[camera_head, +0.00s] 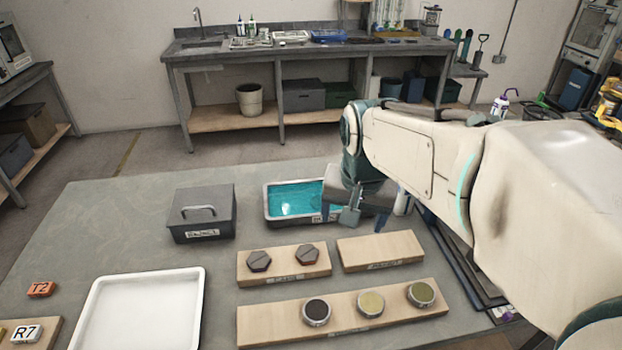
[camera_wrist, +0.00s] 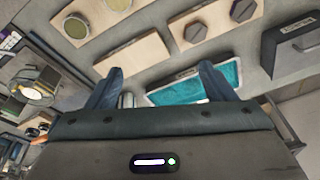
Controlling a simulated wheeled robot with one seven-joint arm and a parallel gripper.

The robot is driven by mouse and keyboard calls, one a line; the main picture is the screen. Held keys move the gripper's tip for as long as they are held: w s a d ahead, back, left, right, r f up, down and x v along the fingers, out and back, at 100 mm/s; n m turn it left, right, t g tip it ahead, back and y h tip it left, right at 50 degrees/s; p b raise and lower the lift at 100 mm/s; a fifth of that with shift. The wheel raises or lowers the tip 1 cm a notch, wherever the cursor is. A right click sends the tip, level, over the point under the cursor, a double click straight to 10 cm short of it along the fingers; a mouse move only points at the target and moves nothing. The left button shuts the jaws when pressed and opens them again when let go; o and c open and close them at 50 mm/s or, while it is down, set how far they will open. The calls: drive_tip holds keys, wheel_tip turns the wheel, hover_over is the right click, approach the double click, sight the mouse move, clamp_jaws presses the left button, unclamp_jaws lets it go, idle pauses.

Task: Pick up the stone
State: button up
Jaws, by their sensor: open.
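I see no thing that I can surely call the stone. Two dark grey six-sided pieces, a left one (camera_head: 259,261) and a right one (camera_head: 307,254), lie on a labelled wooden board (camera_head: 284,271); they also show in the wrist view, one nearer (camera_wrist: 195,31) and one farther (camera_wrist: 242,10). My gripper (camera_head: 352,216) is above the table near the teal-filled tray (camera_head: 292,200), behind an empty wooden board (camera_head: 382,249). In the wrist view my gripper (camera_wrist: 160,85) has its fingers wide apart, with nothing between them. My arm hides part of the tray.
A front board (camera_head: 260,325) holds three round tins, dark (camera_head: 316,311), yellow (camera_head: 370,303) and green (camera_head: 421,294). A grey lidded box (camera_head: 202,214) stands left of the teal tray. A white tray (camera_head: 140,315) and orange T2 tag (camera_head: 41,289) lie at left.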

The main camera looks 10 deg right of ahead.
drive_tip(key=w+m, duration=0.4)
drive_tip(key=w, duration=0.5)
drive_tip(key=m+g+b, duration=0.1)
drive_tip(key=m+g, duration=0.2)
drive_tip(key=m, duration=1.1)
hover_over(319, 201)
wheel_tip(319, 201, down, 10)
drive_tip(key=f, duration=0.7)
drive_tip(key=shift+s+d+f, duration=0.15)
drive_tip(key=shift+d+f, duration=0.1)
drive_tip(key=shift+d, duration=0.1)
drive_tip(key=shift+a+f+p, duration=0.15)
drive_tip(key=shift+f+p, duration=0.35)
drive_tip(key=shift+f, duration=1.05)
drive_tip(key=shift+a+f+p, duration=0.1)
drive_tip(key=shift+f+p, duration=0.4)
drive_tip(key=shift+f, duration=1)
drive_tip(key=shift+w, duration=0.2)
drive_tip(key=c, duration=1.1)
